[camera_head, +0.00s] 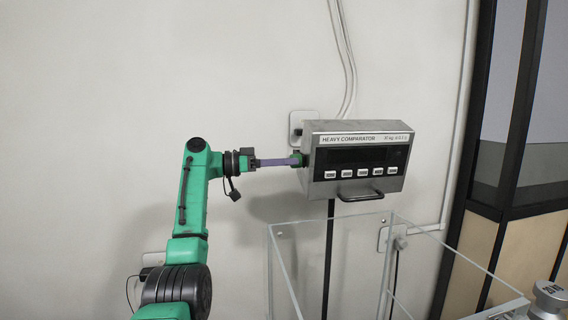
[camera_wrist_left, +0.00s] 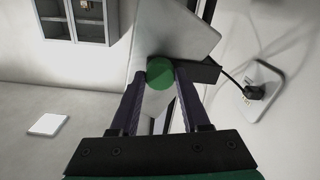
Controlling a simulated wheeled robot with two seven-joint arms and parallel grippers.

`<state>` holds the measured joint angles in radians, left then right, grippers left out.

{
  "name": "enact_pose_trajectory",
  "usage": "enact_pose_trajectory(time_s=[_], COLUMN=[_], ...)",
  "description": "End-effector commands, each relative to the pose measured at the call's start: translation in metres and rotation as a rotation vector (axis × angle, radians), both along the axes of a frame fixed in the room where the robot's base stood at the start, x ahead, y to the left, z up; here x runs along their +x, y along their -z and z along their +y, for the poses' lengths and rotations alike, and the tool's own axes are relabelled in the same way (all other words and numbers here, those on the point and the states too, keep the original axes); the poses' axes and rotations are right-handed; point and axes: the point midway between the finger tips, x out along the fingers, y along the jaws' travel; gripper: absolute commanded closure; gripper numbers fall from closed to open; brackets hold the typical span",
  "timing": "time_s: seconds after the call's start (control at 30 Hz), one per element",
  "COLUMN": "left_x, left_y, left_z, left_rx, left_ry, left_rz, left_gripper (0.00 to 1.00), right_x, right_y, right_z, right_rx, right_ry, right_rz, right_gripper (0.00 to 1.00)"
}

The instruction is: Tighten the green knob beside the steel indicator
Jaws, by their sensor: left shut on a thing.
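The steel indicator (camera_head: 357,160), labelled "HEAVY COMPARATOR", stands in front of the wall in the head view. The green knob (camera_head: 303,159) is on its left side, mostly hidden by my gripper. In the left wrist view the round green knob (camera_wrist_left: 160,73) sits between the fingertips, with the indicator's side (camera_wrist_left: 188,35) behind it. My left gripper (camera_head: 296,160) reaches in from the left and is shut on the knob; its fingers also show in the left wrist view (camera_wrist_left: 160,82). My right gripper is not in view.
A clear glass enclosure (camera_head: 330,228) stands below and in front of the indicator. Cables run up the wall, and a wall socket (camera_head: 304,119) is behind the indicator. A steel weight (camera_head: 550,295) is at the lower right.

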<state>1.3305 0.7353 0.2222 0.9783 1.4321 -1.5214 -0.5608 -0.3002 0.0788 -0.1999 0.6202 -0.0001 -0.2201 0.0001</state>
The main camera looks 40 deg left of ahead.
Motion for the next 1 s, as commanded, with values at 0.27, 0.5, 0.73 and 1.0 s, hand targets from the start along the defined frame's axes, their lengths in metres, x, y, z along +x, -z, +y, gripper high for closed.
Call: enact_pose_trajectory(time_s=[0.27, 0.5, 0.73, 1.0], left_x=[-0.001, 0.000, -0.003, -0.051], left_y=[-0.007, -0.004, -0.001, 0.003], left_z=[0.001, 0.000, 0.003, 0.042], left_rx=[-0.005, -0.003, -0.002, -0.002], left_ry=[-0.005, -0.003, -0.003, -0.007], left_rz=[-0.017, -0.010, -0.006, -0.009], left_gripper=[1.00, 0.24, 0.24, 0.24], right_x=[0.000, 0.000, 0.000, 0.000], right_y=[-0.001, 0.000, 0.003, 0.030], right_z=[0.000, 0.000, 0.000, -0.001], right_rx=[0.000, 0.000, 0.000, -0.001], right_ry=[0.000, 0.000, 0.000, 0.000], right_rz=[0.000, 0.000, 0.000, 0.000], right_gripper=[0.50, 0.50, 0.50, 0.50])
